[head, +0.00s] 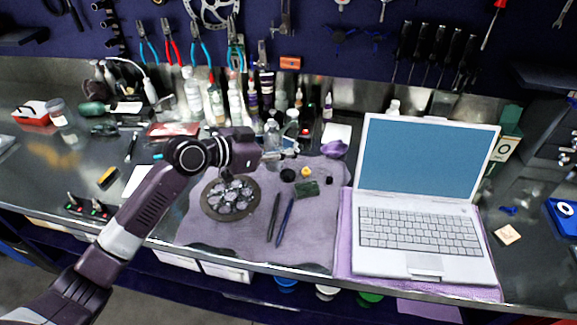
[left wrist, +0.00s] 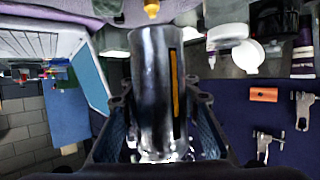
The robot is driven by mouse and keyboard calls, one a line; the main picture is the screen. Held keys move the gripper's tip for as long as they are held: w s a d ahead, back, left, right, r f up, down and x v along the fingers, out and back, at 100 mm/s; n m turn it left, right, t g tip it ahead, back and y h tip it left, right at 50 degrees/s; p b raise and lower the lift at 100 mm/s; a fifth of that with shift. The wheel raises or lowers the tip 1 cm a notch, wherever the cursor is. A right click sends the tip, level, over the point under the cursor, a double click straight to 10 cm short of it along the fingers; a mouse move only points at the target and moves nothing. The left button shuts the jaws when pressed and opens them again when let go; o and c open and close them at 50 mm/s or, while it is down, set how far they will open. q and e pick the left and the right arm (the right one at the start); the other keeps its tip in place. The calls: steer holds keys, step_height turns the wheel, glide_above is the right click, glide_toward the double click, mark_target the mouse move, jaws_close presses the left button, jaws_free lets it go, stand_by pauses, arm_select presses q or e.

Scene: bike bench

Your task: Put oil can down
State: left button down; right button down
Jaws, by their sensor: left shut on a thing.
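The oil can (left wrist: 155,85) is a shiny silver-grey cylinder in the left wrist view. It sits between the fingers of my left gripper (left wrist: 158,115), which is shut on it. In the head view my left gripper (head: 275,156) is over the back part of the purple mat (head: 322,225), behind a round tray of metal parts (head: 230,198). The can is hard to make out there among the shiny bottles behind. I cannot tell whether its base touches anything. My right gripper is in neither view.
An open laptop (head: 425,232) stands right of the mat. Two dark pens (head: 283,224), a green block (head: 307,189) and small caps lie on the mat. Several bottles (head: 235,100) line the back. Bare mat shows at the front right.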

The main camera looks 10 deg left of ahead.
mark_target(289, 176)
arm_select(q)
steer(key=shift+f+p, duration=0.3)
steer(key=shift+f, duration=3.55)
steer(key=shift+f, duration=0.2)
steer(key=c, duration=1.8)
jaws_free()
steer(key=shift+o, duration=0.2)
steer(key=shift+r, duration=0.15)
